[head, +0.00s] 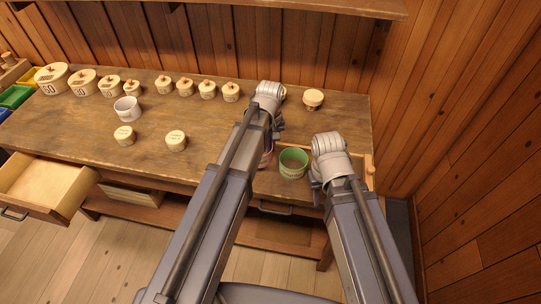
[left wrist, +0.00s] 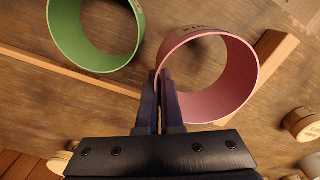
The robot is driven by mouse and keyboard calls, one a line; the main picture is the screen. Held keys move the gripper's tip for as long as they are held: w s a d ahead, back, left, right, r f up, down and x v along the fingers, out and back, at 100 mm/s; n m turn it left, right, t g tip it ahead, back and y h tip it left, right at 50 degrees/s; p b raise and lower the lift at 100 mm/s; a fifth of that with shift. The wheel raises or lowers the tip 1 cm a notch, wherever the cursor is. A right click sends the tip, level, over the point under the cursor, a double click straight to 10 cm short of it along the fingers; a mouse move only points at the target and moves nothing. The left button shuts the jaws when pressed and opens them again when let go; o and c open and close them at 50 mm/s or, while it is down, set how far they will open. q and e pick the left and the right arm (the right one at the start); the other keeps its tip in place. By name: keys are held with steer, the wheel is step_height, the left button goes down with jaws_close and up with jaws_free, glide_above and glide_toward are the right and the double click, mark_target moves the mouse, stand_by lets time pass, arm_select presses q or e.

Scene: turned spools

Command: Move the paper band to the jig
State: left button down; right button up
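A pink paper band (left wrist: 240,82), an open ring, shows in the left wrist view. My left gripper (left wrist: 160,85) has its fingers close together with the band's near-left wall between them. In the head view only a sliver of the pink band (head: 267,157) shows beside my left arm, and my left gripper (head: 272,130) is mostly hidden by its wrist. A green band (head: 293,169) stands just right of it; it also shows in the left wrist view (left wrist: 66,47), apart from the fingers. I cannot identify the jig for certain.
Several lidded pots (head: 84,83) line the back of the table (head: 220,130). A white mug (head: 127,109) and two small round pieces (head: 176,141) stand left of centre. An open drawer (head: 40,185) juts out at front left. A wooden wall (head: 450,130) closes the right.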

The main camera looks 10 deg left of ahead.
arm_select(q)
steer(key=shift+f+b, duration=1.65)
steer(key=shift+f, duration=0.15)
steer(key=shift+f, duration=0.2)
steer(key=c, duration=1.1)
jaws_free()
steer(key=shift+o, duration=0.2)
steer(key=shift+r, duration=0.2)
